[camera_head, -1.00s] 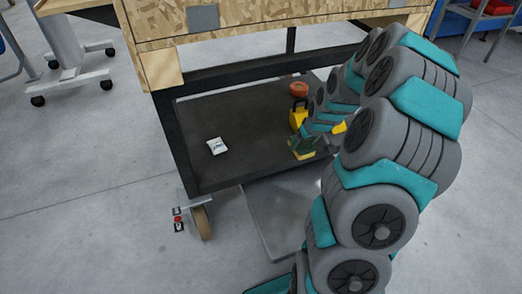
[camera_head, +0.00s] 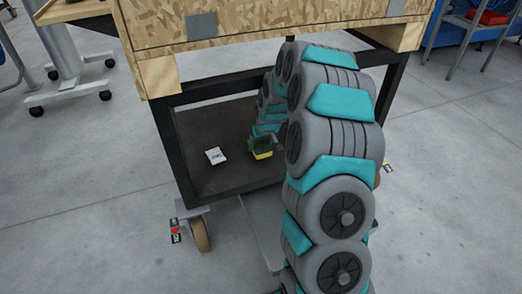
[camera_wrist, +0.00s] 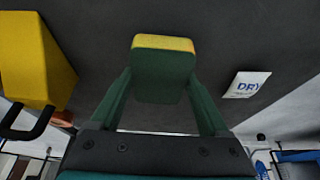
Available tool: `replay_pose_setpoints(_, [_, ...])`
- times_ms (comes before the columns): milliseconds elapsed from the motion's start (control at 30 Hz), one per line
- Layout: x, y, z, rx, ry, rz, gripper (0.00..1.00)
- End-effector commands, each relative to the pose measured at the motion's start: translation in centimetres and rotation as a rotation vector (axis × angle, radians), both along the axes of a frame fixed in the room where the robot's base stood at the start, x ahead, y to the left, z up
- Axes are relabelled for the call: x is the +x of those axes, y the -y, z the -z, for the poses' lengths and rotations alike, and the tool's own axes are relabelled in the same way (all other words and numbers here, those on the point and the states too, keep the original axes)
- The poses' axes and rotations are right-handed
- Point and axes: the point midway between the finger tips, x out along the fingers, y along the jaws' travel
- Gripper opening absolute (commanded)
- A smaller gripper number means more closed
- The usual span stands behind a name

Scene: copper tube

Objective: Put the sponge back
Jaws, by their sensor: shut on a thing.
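The sponge (camera_wrist: 163,43) has a yellow face and a green body. In the wrist view it is clasped between the two green fingers of my gripper (camera_wrist: 162,90). In the head view the sponge (camera_head: 263,155) shows as a small yellow and green block at the end of my arm, over the dark lower shelf (camera_head: 215,178) of the bench. My gripper (camera_head: 259,143) is partly hidden there by my arm. I cannot tell whether the sponge touches the shelf.
A white packet marked DRY (camera_head: 215,156) lies on the shelf, left of the sponge. In the wrist view, a large yellow object (camera_wrist: 32,60) stands at the left, near a black handle. The wooden bench top (camera_head: 270,30) overhangs the shelf. The front left shelf area is clear.

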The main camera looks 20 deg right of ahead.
Motion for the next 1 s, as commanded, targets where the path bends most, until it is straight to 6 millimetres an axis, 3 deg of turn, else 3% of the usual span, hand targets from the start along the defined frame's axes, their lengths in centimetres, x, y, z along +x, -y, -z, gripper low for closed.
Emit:
replay_pose_setpoints(200, [-0.1, 0.0, 2.8, 0.000, -0.003, 0.000, 0.27])
replay_pose_setpoints(533, [-0.1, 0.0, 3.0, 0.000, -0.002, 0.000, 0.27])
replay_pose_setpoints(567, [-0.1, 0.0, 3.0, 0.000, -0.001, 0.000, 0.80])
replay_pose_setpoints(733, [-0.1, 0.0, 3.0, 0.000, -0.001, 0.000, 0.99])
replay_pose_setpoints(1000, [-0.1, 0.0, 2.9, 0.000, 0.000, 0.000, 1.00])
